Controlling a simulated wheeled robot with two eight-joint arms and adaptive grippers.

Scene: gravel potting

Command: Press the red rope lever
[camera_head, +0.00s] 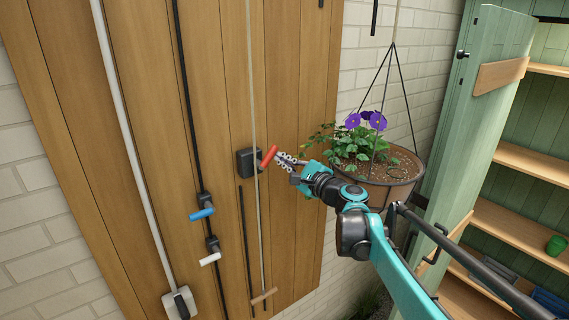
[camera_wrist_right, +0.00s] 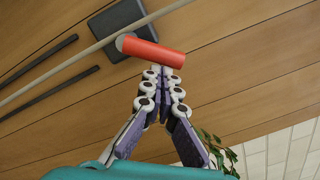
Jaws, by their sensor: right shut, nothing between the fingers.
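The red rope lever (camera_head: 269,156) sticks out from a dark box (camera_head: 248,162) on the wooden board, beside a pale rope (camera_head: 254,110). In the right wrist view the red lever (camera_wrist_right: 152,51) lies just beyond my fingertips, with the pale rope (camera_wrist_right: 80,57) passing at its left end. My right gripper (camera_head: 279,158) is shut and empty, its tips close to the red lever. It also shows in the right wrist view (camera_wrist_right: 162,72), where I cannot tell whether the tips touch the lever. My left gripper is not in view.
A blue lever (camera_head: 202,214) and a white lever (camera_head: 210,259) sit lower left on the board. A hanging planter (camera_head: 385,192) with purple flowers hangs close behind my right arm. A green cabinet (camera_head: 487,110) with shelves stands at the right.

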